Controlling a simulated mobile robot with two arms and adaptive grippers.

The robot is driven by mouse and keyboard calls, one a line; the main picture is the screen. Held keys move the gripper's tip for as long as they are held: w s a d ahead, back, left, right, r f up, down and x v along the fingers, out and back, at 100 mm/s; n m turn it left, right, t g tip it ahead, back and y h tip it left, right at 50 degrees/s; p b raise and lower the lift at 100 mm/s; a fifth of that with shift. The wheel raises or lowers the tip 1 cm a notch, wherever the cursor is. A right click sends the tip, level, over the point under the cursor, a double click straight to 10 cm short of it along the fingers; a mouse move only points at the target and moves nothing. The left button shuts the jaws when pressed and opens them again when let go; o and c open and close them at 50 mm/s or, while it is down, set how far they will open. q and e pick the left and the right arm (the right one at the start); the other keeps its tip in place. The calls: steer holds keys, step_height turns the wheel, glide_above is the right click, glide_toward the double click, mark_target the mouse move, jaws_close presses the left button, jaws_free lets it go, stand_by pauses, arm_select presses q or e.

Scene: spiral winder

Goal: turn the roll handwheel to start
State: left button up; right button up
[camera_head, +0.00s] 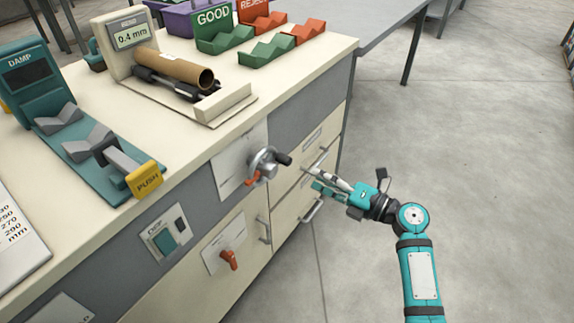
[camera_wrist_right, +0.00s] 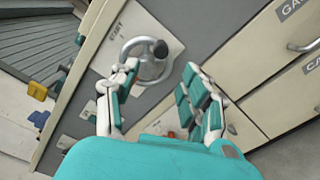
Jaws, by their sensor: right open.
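The roll handwheel (camera_head: 263,166) is a silver wheel with a black knob (camera_head: 284,159). It sits on a white plate (camera_head: 232,168) on the bench's front face. In the right wrist view the handwheel (camera_wrist_right: 143,62) lies ahead, with the word START on its plate. My right gripper (camera_head: 318,178) is to the right of the wheel in the head view, apart from it. In the wrist view my right gripper (camera_wrist_right: 160,76) is open and empty, its fingers spread on both sides of the view of the wheel. My left gripper is not in view.
An orange-red lever (camera_head: 229,259) and a switch panel (camera_head: 168,240) are lower left on the front. Drawer handles (camera_head: 312,210) stick out below my gripper. A brown tube (camera_head: 174,67) rests on a gauge stand on the bench top. The floor at right is clear.

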mark_target(289, 164)
steer(key=b+x, duration=0.2)
steer(key=x, duration=0.7)
steer(key=shift+w+a, duration=0.3)
steer(key=shift+a, duration=0.15)
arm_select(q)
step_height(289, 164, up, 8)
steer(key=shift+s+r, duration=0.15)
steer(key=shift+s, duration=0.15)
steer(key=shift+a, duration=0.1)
arm_select(e)
jaws_close()
